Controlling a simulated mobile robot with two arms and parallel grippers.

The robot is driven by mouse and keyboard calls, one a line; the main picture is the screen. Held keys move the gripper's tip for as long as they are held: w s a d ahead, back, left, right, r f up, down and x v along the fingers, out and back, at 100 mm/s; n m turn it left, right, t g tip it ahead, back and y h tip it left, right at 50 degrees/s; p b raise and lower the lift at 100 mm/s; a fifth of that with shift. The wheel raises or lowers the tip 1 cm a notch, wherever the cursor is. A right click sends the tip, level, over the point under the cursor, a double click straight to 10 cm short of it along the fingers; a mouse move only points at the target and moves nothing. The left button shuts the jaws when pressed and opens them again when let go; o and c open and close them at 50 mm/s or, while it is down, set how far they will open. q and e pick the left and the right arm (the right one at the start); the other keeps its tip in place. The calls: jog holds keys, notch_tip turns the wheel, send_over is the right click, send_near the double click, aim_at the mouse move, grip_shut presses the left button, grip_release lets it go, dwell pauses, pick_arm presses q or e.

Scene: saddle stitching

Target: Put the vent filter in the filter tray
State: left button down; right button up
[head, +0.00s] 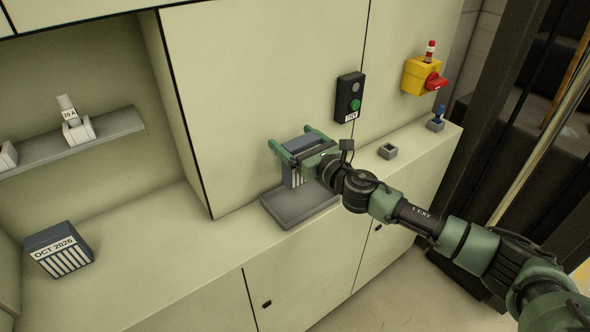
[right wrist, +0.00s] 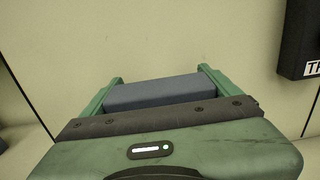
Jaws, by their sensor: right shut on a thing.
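A dark blue-grey vent filter with pale slats (head: 291,177) is between the fingers of my right gripper (head: 292,141). Its plain blue-grey top also shows in the right wrist view (right wrist: 152,92), between the two green fingers. My right gripper is shut on it and holds it upright at the grey filter tray (head: 299,208). The tray lies flat on the counter. I cannot tell whether the filter's bottom touches the tray; the gripper and arm hide part of it. My left gripper is not in view.
Another filter-like block labelled OCT 2026 (head: 60,252) stands on the counter at left. A shelf (head: 108,129) holds a white holder with a 20 A part (head: 76,125). A black button box (head: 349,97) and yellow-red switch (head: 423,77) are on the wall. A small square socket (head: 387,152) sits right of the gripper.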

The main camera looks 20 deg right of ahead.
notch_tip(320, 180, down, 8)
jog(key=b, duration=0.2)
dwell(0.3)
jog(key=o, duration=1.1)
jog(key=shift+o, duration=0.2)
jog(key=b+v, duration=0.2)
jog(key=v, duration=1)
jog(key=shift+b, duration=0.3)
jog(key=shift+r, duration=0.1)
